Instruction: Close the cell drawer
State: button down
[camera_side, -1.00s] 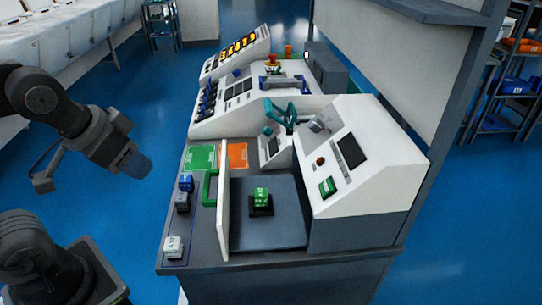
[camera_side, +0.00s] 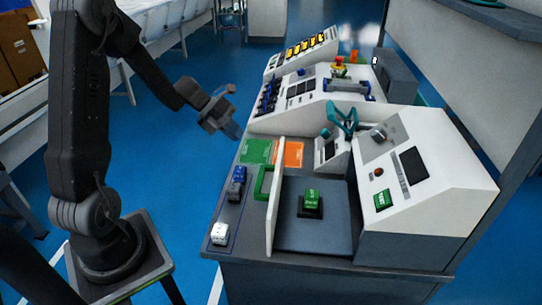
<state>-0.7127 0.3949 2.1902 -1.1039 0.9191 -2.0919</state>
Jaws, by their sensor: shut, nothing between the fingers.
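The cell drawer (camera_side: 274,225) is open to the left of the white console. Its upright white front panel has a green handle (camera_side: 261,183) on its left face. Inside the drawer, a green cube (camera_side: 311,196) sits on a black holder on the dark tray floor. My gripper (camera_side: 234,131) is shut and empty. In the picture it is above and left of the green handle, apart from the drawer. Its fingertips are small and dark here.
Green (camera_side: 257,150) and orange (camera_side: 291,153) pads lie behind the drawer. A blue cube (camera_side: 239,172), a dark cube (camera_side: 235,190) and a white cube (camera_side: 220,233) sit along the bench's left edge. The white console (camera_side: 430,180) stands at right.

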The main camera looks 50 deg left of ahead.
jog(key=w+d+f+n, duration=0.1)
jog(key=f, duration=0.2)
jog(key=w+d+f+n, duration=0.1)
jog(key=w+f, duration=0.1)
jog(key=w+d+f+n, duration=0.1)
jog(key=w+f, duration=0.1)
jog(key=f, duration=0.1)
jog(key=shift+w+d+f+t, duration=0.1)
jog(key=shift+w+f+t, duration=0.05)
jog(key=shift+f+t, duration=0.2)
jog(key=shift+w+d, duration=1.1)
jog(key=shift+w, duration=0.05)
jog(key=shift+w+d, duration=0.25)
jog(key=shift+w, duration=0.05)
send_over(319, 179)
jog(key=shift+s+d, duration=0.1)
